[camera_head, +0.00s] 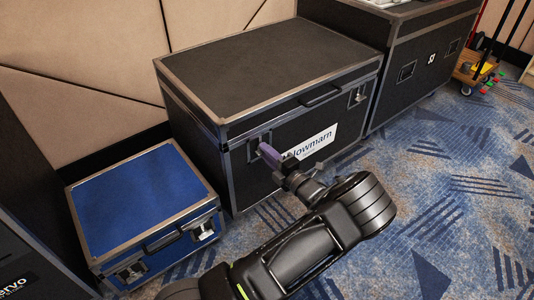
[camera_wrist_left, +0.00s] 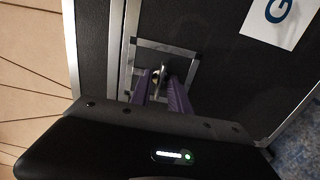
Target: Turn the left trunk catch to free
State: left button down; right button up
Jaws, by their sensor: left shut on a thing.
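The black trunk (camera_head: 270,62) with metal edging stands in the middle of the head view, its lid down. Its left catch (camera_head: 255,141) sits on the front face near the left corner, partly hidden by my gripper. In the left wrist view the left catch (camera_wrist_left: 159,72) shows as a metal piece in a square recessed plate. My left gripper (camera_head: 266,150) has purple fingers and reaches the catch from the front. In the left wrist view the fingers (camera_wrist_left: 160,84) are shut on the catch's metal piece. The right catch (camera_head: 357,96) is on the same face. My right gripper is out of view.
A blue case (camera_head: 140,200) stands at the trunk's left. Another black case (camera_head: 425,55) stands close at its right. A paneled wall (camera_head: 90,60) is behind. The carpet (camera_head: 440,190) in front and to the right is clear. A wooden cart (camera_head: 478,72) stands far right.

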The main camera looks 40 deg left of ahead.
pick_arm(q)
jog(key=shift+n, duration=0.3)
jog(key=n+p, duration=0.5)
jog(key=n, duration=1.2)
jog(key=shift+f, duration=0.1)
dwell(0.4)
jog(key=shift+n, duration=0.3)
jog(key=c, duration=1.6)
grip_release()
jog(key=shift+d, duration=0.15)
